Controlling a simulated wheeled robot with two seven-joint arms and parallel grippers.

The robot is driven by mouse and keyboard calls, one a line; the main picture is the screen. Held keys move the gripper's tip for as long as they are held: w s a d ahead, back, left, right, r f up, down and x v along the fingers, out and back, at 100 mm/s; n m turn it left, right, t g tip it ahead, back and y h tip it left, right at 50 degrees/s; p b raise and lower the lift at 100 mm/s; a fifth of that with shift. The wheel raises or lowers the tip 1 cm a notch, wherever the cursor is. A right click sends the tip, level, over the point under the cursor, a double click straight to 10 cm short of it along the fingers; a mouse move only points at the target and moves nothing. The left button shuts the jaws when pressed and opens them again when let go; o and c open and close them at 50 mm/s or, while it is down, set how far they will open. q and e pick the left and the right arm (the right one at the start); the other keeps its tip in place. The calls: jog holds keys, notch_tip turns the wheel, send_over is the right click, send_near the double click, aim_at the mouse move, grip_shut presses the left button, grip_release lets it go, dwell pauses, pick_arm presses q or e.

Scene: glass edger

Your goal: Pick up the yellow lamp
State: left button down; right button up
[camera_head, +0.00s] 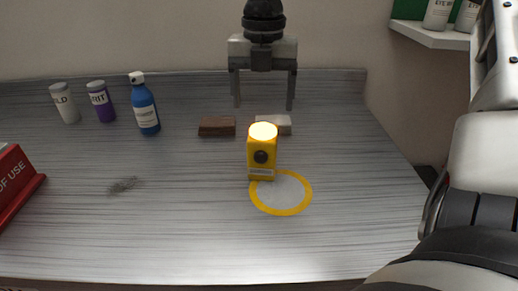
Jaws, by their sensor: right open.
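The yellow lamp (262,152) stands upright on the grey worktop, with a lit pale top and a dark round knob on its front. Its base is at the back left part of a yellow ring marking (281,211). My right gripper (263,106) is open and empty, its two fingers pointing down above and behind the lamp in the picture. It appears apart from the lamp. My left gripper is not in view.
A brown block (217,127) and a pale block (273,124) lie behind the lamp. A blue bottle (145,108), a purple bottle (101,102) and a white bottle (65,103) stand back left. A red box (17,184) is at the left edge. The front worktop is clear.

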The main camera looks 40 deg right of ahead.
aim_at(262, 122)
notch_tip(262, 122, down, 6)
jog(key=shift+r+b, duration=0.1)
jog(key=shift+b, duration=0.2)
notch_tip(262, 122, down, 5)
jog(key=shift+s+f+b, duration=0.1)
jog(key=shift+b, duration=0.25)
jog(key=shift+c, duration=0.4)
jog(key=c, duration=1.3)
